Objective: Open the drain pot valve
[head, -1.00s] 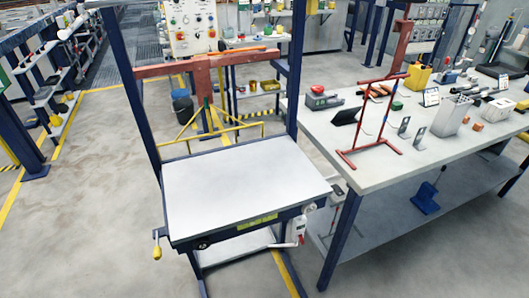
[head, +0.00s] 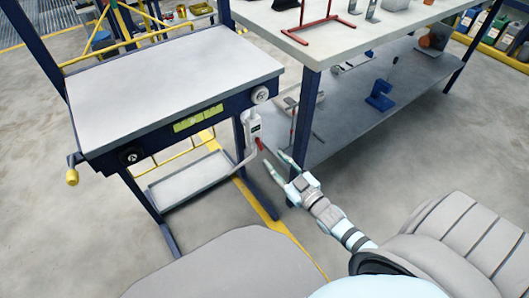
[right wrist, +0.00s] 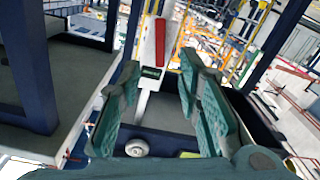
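The drain pot valve (head: 253,123) is a small white upright body at the right front corner of the blue-framed worktable. Its short red handle (head: 260,143) sits at its lower end. In the right wrist view the red handle (right wrist: 161,42) and white valve body (right wrist: 150,88) appear straight ahead, between the finger lines. My right gripper (head: 273,157) is open and empty, just to the lower right of the handle. Its two green fingers (right wrist: 160,68) stand apart in the wrist view, and no contact with the handle shows. My left gripper is not in view.
The worktable (head: 180,85) has a bare grey top and a lower shelf (head: 190,180). A yellow-ended lever (head: 72,172) hangs at its left. The bench (head: 335,30) and its blue leg (head: 307,125) stand close right of my gripper. Floor is open in front.

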